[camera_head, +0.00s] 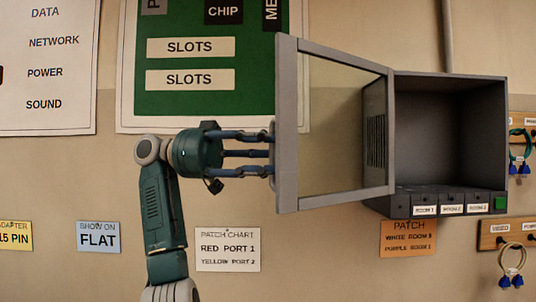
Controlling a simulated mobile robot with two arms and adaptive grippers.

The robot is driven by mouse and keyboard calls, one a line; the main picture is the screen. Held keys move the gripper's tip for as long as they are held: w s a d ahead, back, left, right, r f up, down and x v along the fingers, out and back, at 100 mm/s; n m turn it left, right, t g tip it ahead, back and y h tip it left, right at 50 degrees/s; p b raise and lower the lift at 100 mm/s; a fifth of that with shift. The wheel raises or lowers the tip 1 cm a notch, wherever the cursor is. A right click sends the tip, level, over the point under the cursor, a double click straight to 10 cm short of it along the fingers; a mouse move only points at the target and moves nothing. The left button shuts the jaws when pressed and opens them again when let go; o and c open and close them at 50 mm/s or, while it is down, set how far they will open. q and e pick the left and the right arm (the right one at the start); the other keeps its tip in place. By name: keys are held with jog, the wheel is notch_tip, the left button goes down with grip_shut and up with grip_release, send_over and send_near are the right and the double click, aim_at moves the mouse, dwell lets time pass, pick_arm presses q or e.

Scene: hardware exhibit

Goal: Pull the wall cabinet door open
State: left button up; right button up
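The grey wall cabinet (435,84) hangs on the wall at the right, with its dark inside showing. Its glass-panelled door (287,125) stands swung well open to the left, its hinge side at the cabinet's left edge. My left gripper (268,153) is at the left, its several fingers pointing right and reaching the door's outer edge at mid-height. The fingers look spread apart; their tips are at or behind the edge, so I cannot tell whether they hold it. My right gripper is out of view.
Coiled cables (512,262) hang on boards at the far right. A green panel (205,107) and paper signs (228,250) are on the wall. The cabinet's inside looks empty.

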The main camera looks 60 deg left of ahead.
pick_arm(q)
jog(key=shift+s+a, duration=0.1)
jog(key=shift+a, duration=0.1)
jog(key=v, duration=0.7)
jog(key=shift+s+a, duration=0.15)
jog(key=shift+a, duration=0.05)
dwell(0.4)
